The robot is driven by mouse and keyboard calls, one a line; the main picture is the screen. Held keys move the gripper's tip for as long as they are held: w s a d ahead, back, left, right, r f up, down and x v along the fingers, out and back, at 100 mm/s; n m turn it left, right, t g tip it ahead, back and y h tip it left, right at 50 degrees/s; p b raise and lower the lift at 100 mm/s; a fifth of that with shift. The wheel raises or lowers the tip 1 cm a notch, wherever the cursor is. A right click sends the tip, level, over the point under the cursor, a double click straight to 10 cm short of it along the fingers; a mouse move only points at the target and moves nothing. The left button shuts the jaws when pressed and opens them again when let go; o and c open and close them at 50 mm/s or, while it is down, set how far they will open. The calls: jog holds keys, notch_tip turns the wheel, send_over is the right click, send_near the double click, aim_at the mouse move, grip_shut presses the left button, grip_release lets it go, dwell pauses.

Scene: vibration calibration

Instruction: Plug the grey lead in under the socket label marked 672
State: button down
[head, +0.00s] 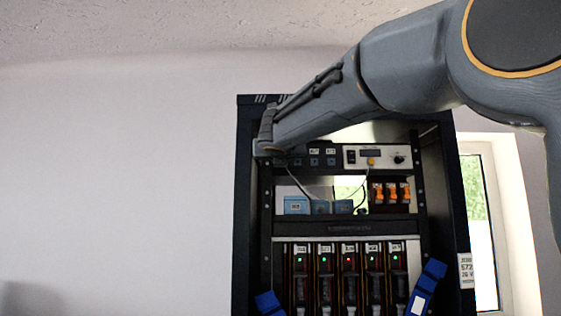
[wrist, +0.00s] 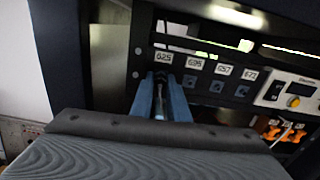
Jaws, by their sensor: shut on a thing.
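The socket panel is in the upper rack in the wrist view, with a row of white labels. The label at the right end reads 672 (wrist: 250,75), and a blue-grey socket (wrist: 242,91) sits under it. The label at the left end looks like 625 (wrist: 164,57). My gripper (wrist: 161,80) is shut on the grey lead (wrist: 159,102), seen as a thin pale piece between its blue fingers. The fingertips are in front of or at the left-end socket and hide it. I cannot tell whether the lead touches it. In the head view my arm hides the gripper.
A white module with a yellow knob (head: 371,161) is right of the sockets. Orange switches (head: 391,192) and blue boxes (head: 297,205) sit below. Thin cables hang in front of the opening. The black rack frame (head: 245,215) stands close to the gripper's left.

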jog(key=shift+n+p, duration=2.1)
jog(key=shift+n, duration=0.5)
jog(key=shift+n+p, duration=1.2)
jog(key=shift+n, duration=0.3)
dwell(1.0)
jog(key=shift+n, duration=0.7)
jog(key=shift+s, duration=0.4)
jog(key=shift+s, duration=0.15)
dwell(0.4)
jog(key=shift+s, duration=0.35)
dwell(0.6)
